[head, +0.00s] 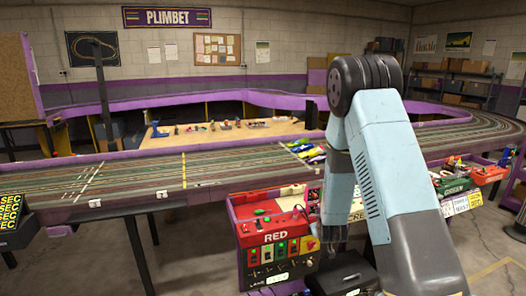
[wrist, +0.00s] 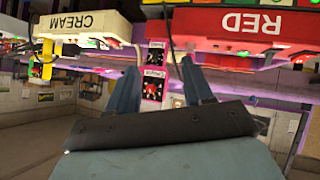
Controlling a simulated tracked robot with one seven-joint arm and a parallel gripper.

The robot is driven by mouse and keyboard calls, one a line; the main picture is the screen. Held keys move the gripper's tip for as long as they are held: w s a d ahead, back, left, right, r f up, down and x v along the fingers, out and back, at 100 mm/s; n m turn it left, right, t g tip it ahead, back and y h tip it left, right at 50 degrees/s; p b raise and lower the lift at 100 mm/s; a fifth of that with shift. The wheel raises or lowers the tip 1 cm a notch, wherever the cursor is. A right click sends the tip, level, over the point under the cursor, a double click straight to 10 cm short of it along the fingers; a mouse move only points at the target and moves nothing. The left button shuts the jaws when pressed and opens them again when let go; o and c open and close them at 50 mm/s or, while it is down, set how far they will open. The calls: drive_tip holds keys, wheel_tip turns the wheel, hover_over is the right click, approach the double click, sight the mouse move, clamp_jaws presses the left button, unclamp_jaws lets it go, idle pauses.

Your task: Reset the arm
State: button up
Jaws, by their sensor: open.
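My light blue arm (head: 375,150) rises at the right of the head view, bends at a dark joint, and its forearm hangs down in front of the track. My gripper (wrist: 160,66) is open and empty in the wrist view, with its two blue-grey fingers apart. In the head view it is low, right beside the red control panel (head: 278,240), with its fingers hard to make out. The wrist view shows the RED panel (wrist: 245,22) and the CREAM panel (wrist: 85,24) upside down beyond the fingers. I cannot tell whether the gripper touches anything.
The striped slot track (head: 230,165) curves around a wooden infield table with small items. Several toy cars (head: 306,150) sit on it left of my forearm. A black case (head: 345,275) lies below my gripper. A green panel and red bin (head: 487,174) stand at right.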

drive_tip(key=s+r+m+g, duration=0.1)
drive_tip(key=s+r, duration=0.3)
drive_tip(key=r, duration=0.4)
drive_tip(key=s+r+g+y, duration=0.1)
drive_tip(key=s+r, duration=0.3)
drive_tip(key=r, duration=0.4)
drive_tip(key=s+r+m+g, duration=0.1)
drive_tip(key=s+r, duration=0.3)
drive_tip(key=r, duration=0.4)
drive_tip(key=s+r+g, duration=0.1)
drive_tip(key=s+r, duration=0.4)
drive_tip(key=s, duration=0.8)
drive_tip(key=s+d+r+m+g, duration=0.1)
drive_tip(key=s+r, duration=0.5)
drive_tip(key=s, duration=0.8)
drive_tip(key=shift+d+r, duration=0.2)
drive_tip(key=shift+d, duration=0.1)
drive_tip(key=shift+c, duration=0.8)
